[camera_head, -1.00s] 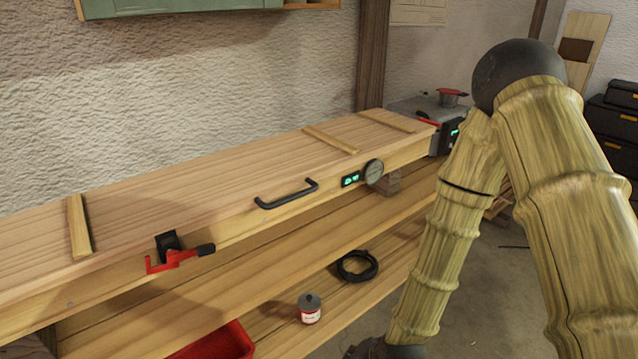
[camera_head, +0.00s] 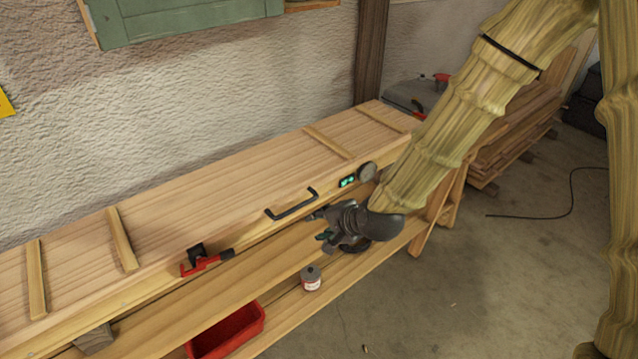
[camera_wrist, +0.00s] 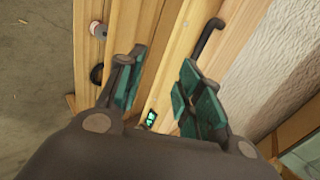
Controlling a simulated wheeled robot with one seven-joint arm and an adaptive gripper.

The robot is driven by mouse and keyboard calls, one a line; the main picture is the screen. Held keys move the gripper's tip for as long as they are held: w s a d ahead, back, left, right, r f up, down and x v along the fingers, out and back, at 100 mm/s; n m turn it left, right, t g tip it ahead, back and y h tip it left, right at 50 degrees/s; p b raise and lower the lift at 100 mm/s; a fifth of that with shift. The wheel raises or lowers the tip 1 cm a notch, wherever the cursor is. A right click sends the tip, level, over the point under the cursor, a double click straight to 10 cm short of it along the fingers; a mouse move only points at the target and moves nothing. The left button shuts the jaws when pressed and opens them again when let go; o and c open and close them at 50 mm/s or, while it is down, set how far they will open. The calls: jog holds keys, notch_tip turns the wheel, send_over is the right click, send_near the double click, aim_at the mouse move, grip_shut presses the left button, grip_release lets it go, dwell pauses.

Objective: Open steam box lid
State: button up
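The steam box is a long wooden box with a flat plank lid (camera_head: 235,185) and cross battens, lying shut along the wall. A black bar handle (camera_head: 292,205) is on its front edge; it also shows in the wrist view (camera_wrist: 208,36). A red and black latch (camera_head: 205,261) sits on the front to the left of the handle. My gripper (camera_head: 322,224) is in front of the box, just below and right of the handle, apart from it. In the wrist view, its two green-padded fingers (camera_wrist: 158,88) are spread with nothing between them.
A gauge and green display (camera_head: 356,178) are on the box front. A shelf below holds a red tray (camera_head: 228,332), a small can (camera_head: 310,279) and a black coil. Stacked planks (camera_head: 512,125) stand at right. The floor (camera_head: 470,280) in front is mostly clear.

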jog(key=p, duration=0.2)
send_near(298, 206)
jog(key=shift+t, duration=0.3)
jog(key=shift+s+f+b+x, duration=0.15)
jog(key=shift+b+x, duration=1.15)
jog(key=shift+x, duration=1.25)
jog(key=shift+s+f+b+x, duration=0.15)
jog(key=shift+b+x, duration=1.15)
jog(key=shift+x, duration=1.2)
grip_shut()
jog(key=shift+r, duration=0.15)
